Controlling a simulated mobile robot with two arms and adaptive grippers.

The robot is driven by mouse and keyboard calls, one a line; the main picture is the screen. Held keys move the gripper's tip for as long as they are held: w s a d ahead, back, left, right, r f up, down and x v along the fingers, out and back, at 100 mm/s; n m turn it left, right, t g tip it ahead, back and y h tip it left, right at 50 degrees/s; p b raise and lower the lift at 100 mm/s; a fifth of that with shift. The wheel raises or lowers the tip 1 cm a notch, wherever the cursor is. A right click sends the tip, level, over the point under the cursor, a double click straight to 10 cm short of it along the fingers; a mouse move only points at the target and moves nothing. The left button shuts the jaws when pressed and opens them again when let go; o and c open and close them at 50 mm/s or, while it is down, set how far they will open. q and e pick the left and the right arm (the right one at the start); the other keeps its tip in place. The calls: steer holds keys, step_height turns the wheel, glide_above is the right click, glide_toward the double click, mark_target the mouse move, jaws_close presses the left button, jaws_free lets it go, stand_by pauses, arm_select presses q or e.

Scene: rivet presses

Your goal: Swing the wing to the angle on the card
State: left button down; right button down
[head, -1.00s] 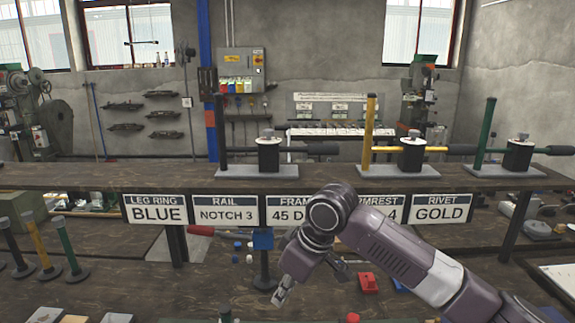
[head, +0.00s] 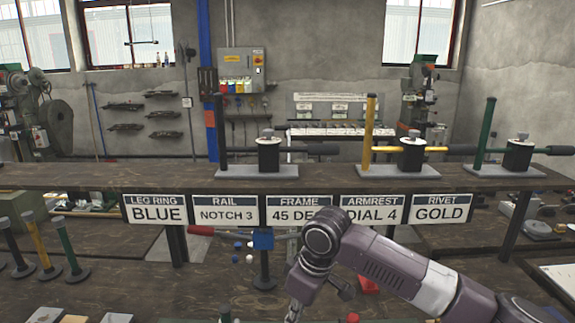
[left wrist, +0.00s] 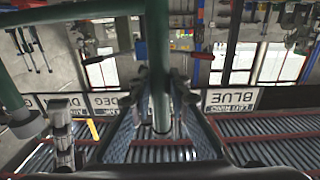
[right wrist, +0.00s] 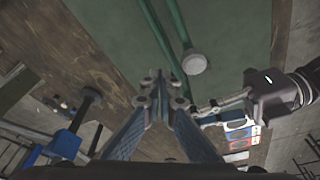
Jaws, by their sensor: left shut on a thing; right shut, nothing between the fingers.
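The FRAME card (head: 298,210) in the head view reads "45 DE", its end covered by my right arm. My right gripper (head: 294,314) is at the bottom edge there. In the right wrist view the right gripper (right wrist: 163,92) is shut and empty, in front of a green surface (right wrist: 120,35) with green tubes (right wrist: 172,40) and a pale round knob (right wrist: 194,63). My left gripper shows only in the left wrist view (left wrist: 165,92), shut on a green tube (left wrist: 157,50). I cannot tell which part is the wing.
A blue block (head: 263,240) with a red handle (head: 201,231) stands on a black post in the head view. A shelf (head: 150,178) carries several posts. Coloured posts (head: 68,250) stand at left. A red part (head: 369,284) lies beside my right arm.

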steer(key=shift+f, duration=0.75)
steer(key=shift+s, duration=0.1)
stand_by(0.8)
steer(key=shift+s+a, duration=0.2)
steer(key=shift+s, duration=1.35)
steer(key=shift+s, duration=0.9)
steer(key=shift+s, duration=0.1)
steer(key=shift+s, duration=0.95)
